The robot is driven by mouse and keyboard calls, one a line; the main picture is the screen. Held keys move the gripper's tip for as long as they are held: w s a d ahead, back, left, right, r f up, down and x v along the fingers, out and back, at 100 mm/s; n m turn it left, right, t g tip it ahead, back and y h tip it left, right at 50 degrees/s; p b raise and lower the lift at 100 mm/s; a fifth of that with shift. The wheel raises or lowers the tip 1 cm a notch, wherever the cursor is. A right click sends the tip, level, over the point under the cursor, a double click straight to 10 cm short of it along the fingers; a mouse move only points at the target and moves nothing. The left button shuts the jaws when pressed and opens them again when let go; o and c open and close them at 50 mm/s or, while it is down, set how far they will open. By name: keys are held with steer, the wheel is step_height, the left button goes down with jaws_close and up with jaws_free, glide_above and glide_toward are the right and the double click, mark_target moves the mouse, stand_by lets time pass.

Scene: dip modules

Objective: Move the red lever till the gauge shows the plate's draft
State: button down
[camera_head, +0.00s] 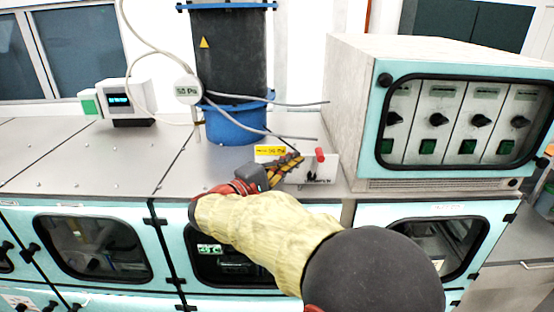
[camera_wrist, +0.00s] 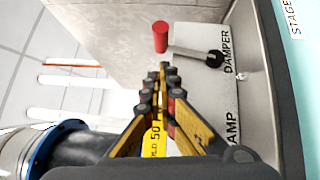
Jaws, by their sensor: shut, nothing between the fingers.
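The red lever's knob (camera_head: 320,155) stands at the right end of a small white damper box (camera_head: 322,175) on the bench top. In the wrist view the red knob (camera_wrist: 161,37) is just beyond my fingertips, with a small gap; I cannot tell contact for sure. My gripper (camera_head: 298,160) is shut and empty, left of the knob; its yellow fingers (camera_wrist: 163,70) meet in the wrist view. The yellow plate (camera_head: 269,150) is partly hidden by my fingers; in the wrist view "OLD 50" reads on it. The round white gauge (camera_head: 188,90) appears to show about 50 Pa, its first digit unclear.
A blue-banded dark cylinder (camera_head: 230,60) stands behind the plate. A teal-fronted cabinet with black knobs (camera_head: 460,110) rises close on the right. Hoses (camera_head: 270,103) cross near the cylinder. A small display unit (camera_head: 120,98) stands left; the bench between is clear.

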steer(key=d, duration=0.2)
steer(key=shift+d+r+p, duration=0.2)
steer(key=shift+d+p, duration=0.1)
steer(key=shift+p, duration=0.05)
steer(key=shift+s+d+b, duration=0.1)
steer(key=shift+b, duration=0.2)
steer(key=shift+d+r+b, duration=0.15)
steer(key=shift+d+b, duration=0.35)
steer(key=shift+b, duration=0.5)
